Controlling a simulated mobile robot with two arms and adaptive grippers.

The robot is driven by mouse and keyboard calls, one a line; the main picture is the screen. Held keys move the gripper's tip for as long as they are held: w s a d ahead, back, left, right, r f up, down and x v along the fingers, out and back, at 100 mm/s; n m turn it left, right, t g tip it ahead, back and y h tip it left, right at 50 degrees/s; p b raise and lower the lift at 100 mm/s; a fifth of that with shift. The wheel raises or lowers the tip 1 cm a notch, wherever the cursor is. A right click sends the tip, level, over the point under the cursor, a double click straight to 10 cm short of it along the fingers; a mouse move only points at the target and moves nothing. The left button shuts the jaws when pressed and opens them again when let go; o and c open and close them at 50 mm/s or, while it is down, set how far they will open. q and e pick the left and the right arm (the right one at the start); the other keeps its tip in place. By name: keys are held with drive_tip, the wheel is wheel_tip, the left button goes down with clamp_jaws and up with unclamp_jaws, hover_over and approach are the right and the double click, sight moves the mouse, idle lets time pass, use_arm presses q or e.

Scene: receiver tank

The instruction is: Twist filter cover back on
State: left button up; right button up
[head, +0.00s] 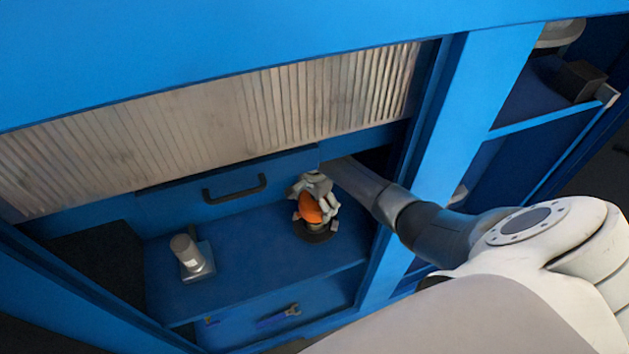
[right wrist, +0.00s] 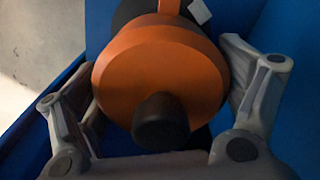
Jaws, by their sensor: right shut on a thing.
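The orange filter cover (head: 310,209) is on the blue shelf inside the cabinet, above a dark round base (head: 316,234). My right gripper (head: 314,205) reaches in from the right and is shut on the cover. In the right wrist view the orange cover (right wrist: 160,72) sits between the two grey fingers (right wrist: 160,100), with a black knob (right wrist: 160,122) facing the camera. A dark part shows behind the cover; how the cover sits on it is hidden. My left gripper is not in view.
A grey cylinder on a square base (head: 188,256) stands on the shelf (head: 240,262) to the left. A blue drawer with a black handle (head: 235,189) is behind, below a pleated panel (head: 230,115). A blue post (head: 437,120) stands right of the opening, near my right arm.

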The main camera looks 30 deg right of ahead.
drive_tip(key=shift+s+f+b, duration=0.15)
drive_tip(key=shift+f+b, duration=0.4)
drive_tip(key=shift+f, duration=0.05)
drive_tip(key=shift+f+b, duration=0.7)
drive_tip(key=shift+f, duration=0.05)
drive_tip(key=shift+f+b, duration=0.55)
drive_tip(key=shift+f, duration=0.6)
drive_tip(key=shift+f+b, duration=0.4)
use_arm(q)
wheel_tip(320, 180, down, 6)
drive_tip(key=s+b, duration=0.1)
use_arm(e)
drive_tip(key=shift+f, duration=0.95)
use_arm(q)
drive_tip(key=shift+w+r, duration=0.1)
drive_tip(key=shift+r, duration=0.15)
use_arm(e)
drive_tip(key=shift+a, duration=0.1)
use_arm(q)
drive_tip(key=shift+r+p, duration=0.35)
drive_tip(key=shift+p, duration=0.15)
use_arm(e)
drive_tip(key=shift+f, duration=0.15)
